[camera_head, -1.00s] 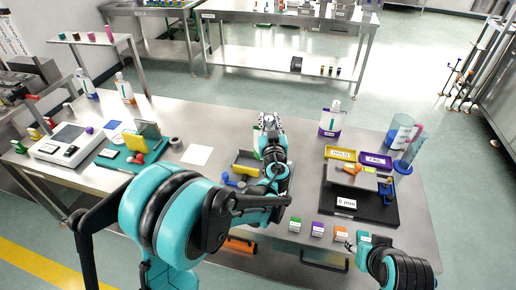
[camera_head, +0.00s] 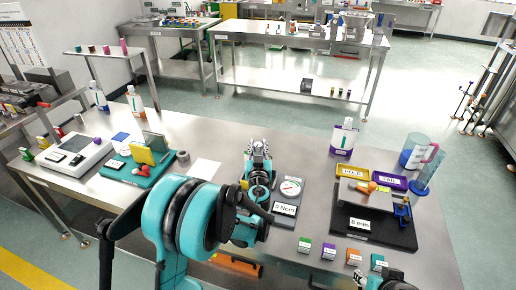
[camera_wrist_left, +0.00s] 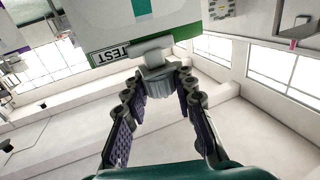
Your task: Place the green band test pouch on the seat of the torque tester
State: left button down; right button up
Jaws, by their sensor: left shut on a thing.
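The green band test pouch (camera_wrist_left: 150,30) fills the top of the left wrist view, with a white body, a green band and a TEST label. My left gripper (camera_wrist_left: 155,85) is shut on its grey spout and cap. In the head view my left gripper (camera_head: 258,150) is above the table, at the far side of the torque tester; the pouch is mostly hidden there. The torque tester (camera_head: 287,205) has a round dial and a 0 Ncm label. Its seat is hidden behind my left arm. My right gripper (camera_head: 368,281) is at the bottom edge, its fingers unclear.
A purple band pouch (camera_head: 344,139) stands at the back right. Yellow HOLD (camera_head: 352,171) and purple FAIL (camera_head: 390,180) trays lie near a black 8 mm fixture (camera_head: 372,230). Several small coloured boxes (camera_head: 329,251) line the front. A teal stand (camera_head: 140,172) and a scale (camera_head: 77,155) are left.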

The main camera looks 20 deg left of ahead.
pick_arm(q)
jog(key=shift+f, duration=0.15)
jog(key=c, duration=1.2)
grip_release()
